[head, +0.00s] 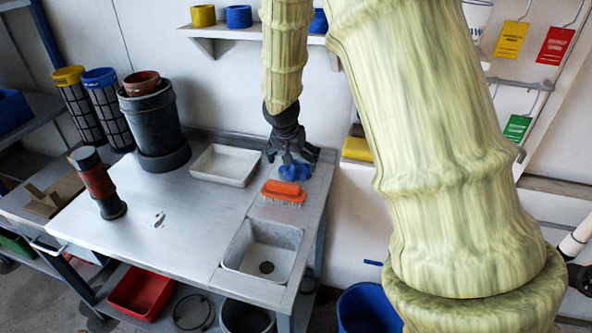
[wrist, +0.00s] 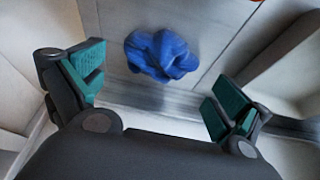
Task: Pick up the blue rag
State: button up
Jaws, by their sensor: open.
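The blue rag (head: 294,171) lies crumpled on the metal table at its back right, just behind the orange brush. In the wrist view the rag (wrist: 161,54) lies ahead of and between the spread fingers, and neither finger touches it. My gripper (head: 292,156) is above the rag in the head view, pointing down. In the wrist view my gripper (wrist: 158,88) is open and empty, with its teal finger pads wide apart. The head view does not clearly show the gap between fingertips and rag.
An orange brush (head: 284,191) lies close in front of the rag. A white tray (head: 224,165) is to the left and a sink (head: 263,249) is in front. A dark cylindrical vessel (head: 153,122) stands at the back left. The table's middle (head: 185,225) is mostly clear.

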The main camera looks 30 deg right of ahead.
aim_at(295, 167)
jog(key=shift+x, duration=2.15)
jog(key=shift+s+a, duration=0.15)
jog(key=shift+c, duration=0.2)
jog(key=c, duration=0.9)
